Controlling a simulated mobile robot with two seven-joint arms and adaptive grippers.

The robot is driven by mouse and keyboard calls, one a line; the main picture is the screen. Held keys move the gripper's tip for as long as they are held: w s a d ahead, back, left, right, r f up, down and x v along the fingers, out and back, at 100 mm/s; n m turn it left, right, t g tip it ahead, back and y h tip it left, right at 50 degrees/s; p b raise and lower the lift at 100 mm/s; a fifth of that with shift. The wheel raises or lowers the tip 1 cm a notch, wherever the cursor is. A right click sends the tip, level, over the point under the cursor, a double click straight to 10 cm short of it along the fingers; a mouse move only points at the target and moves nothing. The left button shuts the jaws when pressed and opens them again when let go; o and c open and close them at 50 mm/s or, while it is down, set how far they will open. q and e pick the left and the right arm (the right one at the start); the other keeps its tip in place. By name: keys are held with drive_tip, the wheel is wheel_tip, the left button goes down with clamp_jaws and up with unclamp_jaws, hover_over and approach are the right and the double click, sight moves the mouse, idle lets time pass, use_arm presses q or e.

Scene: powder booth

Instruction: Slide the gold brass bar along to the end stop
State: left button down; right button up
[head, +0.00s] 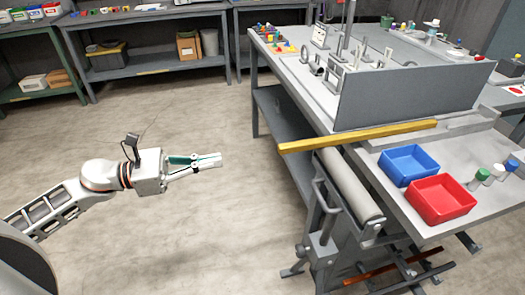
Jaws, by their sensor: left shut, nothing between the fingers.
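The gold brass bar (358,137) lies at the near side of the grey workbench. Its left end juts out past the bench edge, above a roller stand (348,185); I cannot tell if it touches the roller. Its right end is by a low grey ledge (462,127) on the bench top. I cannot tell for sure which part is the end stop. My left gripper (219,160) is shut and empty over open floor, left of the bar and clear of it. My right gripper is out of view.
A blue bin (408,165) and a red bin (441,200) stand on the bench right of the bar. Small capped bottles (481,177) are beside them. A grey upright panel (405,97) stands behind the bar. The floor between my left gripper and the bench is clear.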

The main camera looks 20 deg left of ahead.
use_arm(q)
drive_tip(key=p, duration=0.3)
approach(309, 141)
drive_tip(key=shift+s+a+f, duration=0.15)
drive_tip(key=shift+s+a, duration=0.2)
drive_tip(key=shift+a, duration=0.1)
drive_tip(key=shift+s+a+f, duration=0.2)
drive_tip(key=shift+s+a, duration=0.15)
drive_tip(key=shift+a, duration=0.15)
drive_tip(key=shift+w+d+f, duration=0.1)
drive_tip(key=shift+w+d, duration=0.15)
drive_tip(key=shift+d, duration=0.15)
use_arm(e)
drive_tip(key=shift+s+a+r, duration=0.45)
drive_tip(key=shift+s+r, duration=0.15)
use_arm(q)
drive_tip(key=shift+f, duration=0.1)
drive_tip(key=shift+w+d, duration=0.1)
drive_tip(key=x, duration=1.1)
drive_tip(key=shift+p, duration=0.3)
drive_tip(key=shift+w+d, duration=0.1)
drive_tip(key=shift+d, duration=0.1)
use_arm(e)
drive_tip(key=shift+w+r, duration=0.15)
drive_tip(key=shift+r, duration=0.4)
use_arm(q)
drive_tip(key=shift+a, duration=0.1)
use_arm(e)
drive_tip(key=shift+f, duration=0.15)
